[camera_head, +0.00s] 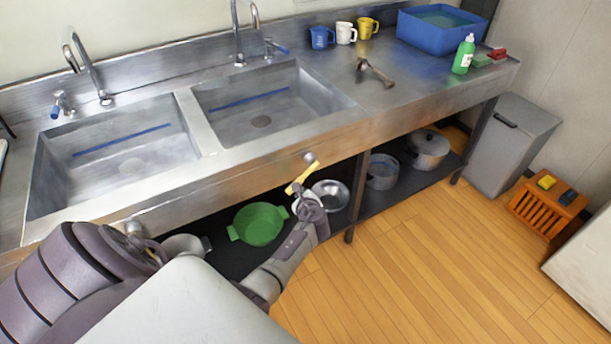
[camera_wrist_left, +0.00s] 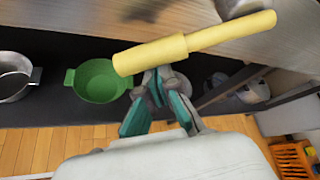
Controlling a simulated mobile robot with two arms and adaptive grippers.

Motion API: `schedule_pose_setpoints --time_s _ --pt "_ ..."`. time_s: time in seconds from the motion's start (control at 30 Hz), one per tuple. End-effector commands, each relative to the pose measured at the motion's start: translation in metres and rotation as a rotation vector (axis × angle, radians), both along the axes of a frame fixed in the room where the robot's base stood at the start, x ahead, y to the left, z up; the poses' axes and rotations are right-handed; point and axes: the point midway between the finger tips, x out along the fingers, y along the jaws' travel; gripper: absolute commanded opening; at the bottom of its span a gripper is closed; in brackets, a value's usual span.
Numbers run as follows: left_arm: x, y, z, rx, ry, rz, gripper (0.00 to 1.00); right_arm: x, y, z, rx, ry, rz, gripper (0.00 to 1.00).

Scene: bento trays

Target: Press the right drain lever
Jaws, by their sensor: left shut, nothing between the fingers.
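The right drain lever (camera_head: 301,178) is a yellow handle on a round metal pivot, on the sink's front panel below the right basin (camera_head: 262,120). It slants down to the left. In the left wrist view, the yellow lever (camera_wrist_left: 155,54) lies across the top, its thick end toward the left. My left gripper (camera_head: 308,200) is just below the lever, shut and empty. In the wrist view its teal-padded fingers (camera_wrist_left: 160,78) meet right under the thick end; I cannot tell whether they touch it. My right gripper is not in view.
The steel sink's front edge runs above my arm. A green colander (camera_head: 259,224), a metal bowl (camera_head: 331,195) and pots (camera_head: 428,148) stand on the dark lower shelf. A table leg (camera_head: 357,198) stands right of my gripper. An orange crate (camera_head: 546,208) sits on the floor.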

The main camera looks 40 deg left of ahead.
Motion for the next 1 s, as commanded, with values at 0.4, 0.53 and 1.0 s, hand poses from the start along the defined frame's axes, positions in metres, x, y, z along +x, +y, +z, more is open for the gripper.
schedule_pose_setpoints --time_s 0.4,0.53,1.0 --pt "-0.015 0.008 0.032 0.129 0.303 0.001 0.00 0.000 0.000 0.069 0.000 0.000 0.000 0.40" --pt "-0.017 0.009 0.035 0.154 0.364 0.000 0.00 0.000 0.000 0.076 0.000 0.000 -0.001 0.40" --pt "-0.020 0.010 0.040 0.186 0.439 0.003 0.00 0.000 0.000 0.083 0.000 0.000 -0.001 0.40"
